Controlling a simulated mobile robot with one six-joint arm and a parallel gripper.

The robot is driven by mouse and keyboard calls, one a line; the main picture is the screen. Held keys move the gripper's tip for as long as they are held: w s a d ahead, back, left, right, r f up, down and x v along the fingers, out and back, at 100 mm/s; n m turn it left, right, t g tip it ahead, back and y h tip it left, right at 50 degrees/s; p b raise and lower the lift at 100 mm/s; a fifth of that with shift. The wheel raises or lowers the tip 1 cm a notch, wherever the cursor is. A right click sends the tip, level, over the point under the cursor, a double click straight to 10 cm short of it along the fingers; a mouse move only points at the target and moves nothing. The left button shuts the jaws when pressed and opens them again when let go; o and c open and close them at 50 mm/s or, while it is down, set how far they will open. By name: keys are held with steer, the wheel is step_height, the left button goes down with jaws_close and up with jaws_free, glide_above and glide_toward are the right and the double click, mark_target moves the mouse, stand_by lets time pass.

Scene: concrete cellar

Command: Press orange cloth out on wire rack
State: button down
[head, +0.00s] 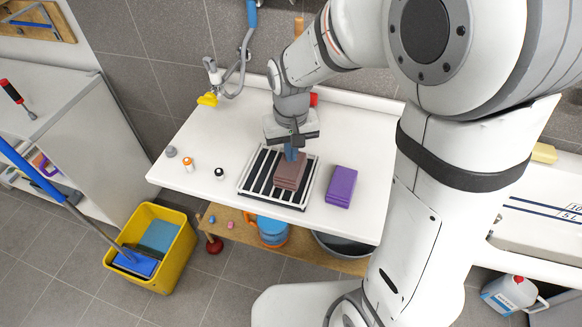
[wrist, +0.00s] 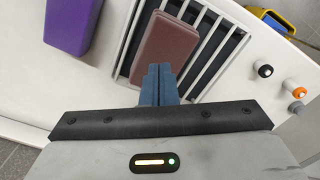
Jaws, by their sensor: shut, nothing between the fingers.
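A wire rack (head: 270,201) with pale bars over a dark base lies on the white table; its bars also show in the wrist view (wrist: 212,30). A brownish-maroon padlike block (head: 289,172) lies flat on the rack's right part, and it fills the top middle of the wrist view (wrist: 165,45). I see no clearly orange cloth. My gripper (head: 291,154) points down at the block's far edge, its blue fingers shut together and empty. In the wrist view the fingertips (wrist: 159,70) overlap the block's near edge; whether they touch it I cannot tell.
A purple block (head: 341,186) lies right of the rack. Small knobs or bottles, one orange and white (head: 188,163), stand to its left. A tap with a yellow piece (head: 208,99) is behind. A yellow bucket (head: 150,246) stands on the floor.

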steer(key=shift+f+b, duration=0.75)
steer(key=shift+f, duration=0.2)
steer(key=shift+r, duration=0.2)
steer(key=shift+s+f, duration=0.2)
steer(key=shift+f, duration=0.15)
stand_by(6.5)
